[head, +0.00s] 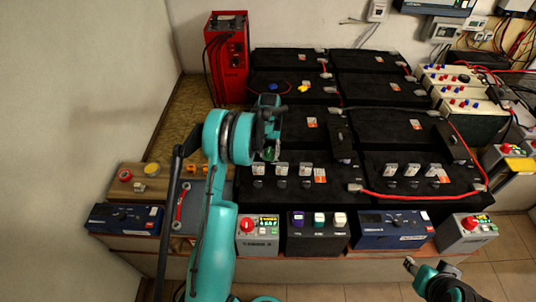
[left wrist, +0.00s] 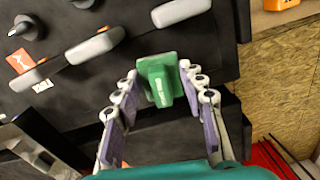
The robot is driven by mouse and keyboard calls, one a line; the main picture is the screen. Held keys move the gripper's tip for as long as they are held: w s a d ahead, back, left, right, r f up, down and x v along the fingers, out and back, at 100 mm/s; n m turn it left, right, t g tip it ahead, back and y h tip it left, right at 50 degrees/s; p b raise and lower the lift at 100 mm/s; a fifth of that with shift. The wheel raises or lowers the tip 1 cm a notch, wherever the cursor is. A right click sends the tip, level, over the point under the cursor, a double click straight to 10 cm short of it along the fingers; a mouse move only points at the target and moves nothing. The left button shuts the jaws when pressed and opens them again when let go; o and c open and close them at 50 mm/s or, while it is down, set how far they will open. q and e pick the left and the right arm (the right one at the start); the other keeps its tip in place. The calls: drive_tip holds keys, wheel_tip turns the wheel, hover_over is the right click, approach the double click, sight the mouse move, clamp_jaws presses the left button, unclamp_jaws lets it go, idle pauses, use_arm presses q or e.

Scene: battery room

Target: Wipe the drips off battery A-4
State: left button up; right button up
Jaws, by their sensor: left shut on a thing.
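Several large black batteries stand in rows on the bench, including a front left one (head: 335,186) and a front right one (head: 410,204). I cannot read which is A-4, and I cannot make out drips. My left gripper (head: 270,147) is above the left batteries.
A red unit (head: 228,58) with black cables stands at the back left. A red cable (head: 420,197) crosses the front right battery. Blue and grey boxes line the front, including a blue one (head: 392,230). Orange-labelled terminals and cables crowd the battery tops.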

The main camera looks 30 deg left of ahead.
use_arm(q)
drive_tip(key=shift+a+r+p, duration=0.15)
drive_tip(key=shift+r+p, duration=0.25)
drive_tip(key=shift+r, duration=0.5)
drive_tip(key=shift+r+p, duration=0.85)
drive_tip(key=shift+r, duration=0.65)
